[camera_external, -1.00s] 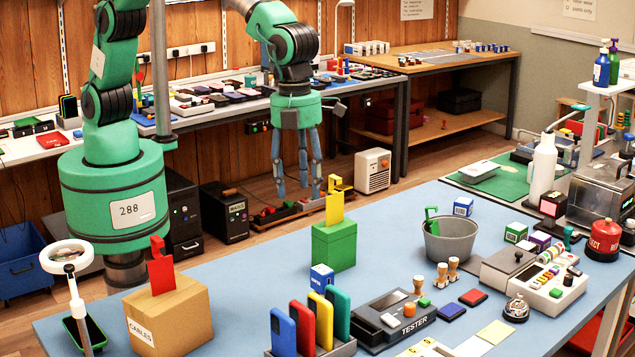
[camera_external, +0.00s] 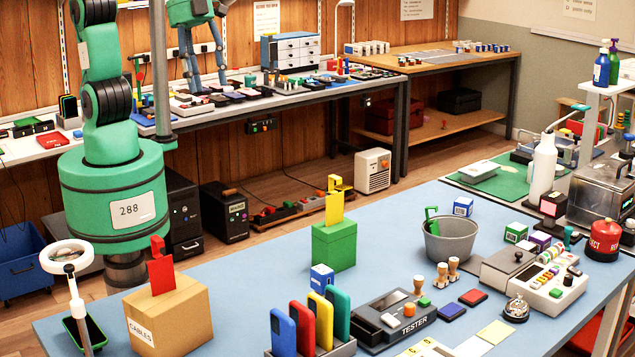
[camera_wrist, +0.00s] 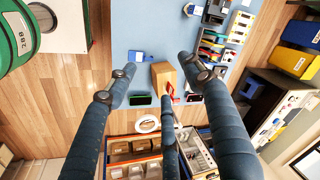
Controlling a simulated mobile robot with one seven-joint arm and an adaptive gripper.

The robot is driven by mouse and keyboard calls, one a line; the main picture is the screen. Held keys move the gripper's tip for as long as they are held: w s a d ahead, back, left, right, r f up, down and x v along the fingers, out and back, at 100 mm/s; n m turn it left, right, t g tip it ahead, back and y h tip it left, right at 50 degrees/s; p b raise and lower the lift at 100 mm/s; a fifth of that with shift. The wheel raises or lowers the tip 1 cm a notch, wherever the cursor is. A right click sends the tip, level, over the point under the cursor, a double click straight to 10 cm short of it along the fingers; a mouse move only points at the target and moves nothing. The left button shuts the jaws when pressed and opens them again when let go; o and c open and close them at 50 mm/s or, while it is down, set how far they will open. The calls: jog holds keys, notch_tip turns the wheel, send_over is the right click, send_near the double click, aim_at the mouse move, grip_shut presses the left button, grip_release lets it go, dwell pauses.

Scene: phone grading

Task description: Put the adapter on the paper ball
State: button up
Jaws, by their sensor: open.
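I cannot make out an adapter or a paper ball for sure in either view; many of the small items are too small to tell apart. My gripper (camera_external: 206,84) is at the top of the external view, in front of or over the back bench, with its blue fingers spread and nothing between them. In the wrist view my gripper (camera_wrist: 157,72) shows its fingers apart and empty, well above the blue table. They partly cover the things below.
The blue table (camera_external: 393,220) bears a cardboard box (camera_external: 180,318), green box (camera_external: 334,248), grey bucket (camera_external: 462,243), phone rack (camera_external: 335,350) and tester (camera_external: 392,322). A ring lamp (camera_external: 66,256) stands at front left. The back bench (camera_external: 30,150) is crowded with small items. Bare blue surface lies around the green box.

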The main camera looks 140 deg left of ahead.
jog(key=s+d+n+t, duration=0.1)
jog(key=s+d+n, duration=0.1)
jog(key=s, duration=0.9)
jog(key=s+d+n+t, duration=0.1)
jog(key=s+n, duration=0.4)
jog(key=s, duration=0.7)
jog(key=shift+d+n, duration=0.3)
jog(key=shift+d, duration=0.45)
jog(key=shift+r, duration=0.15)
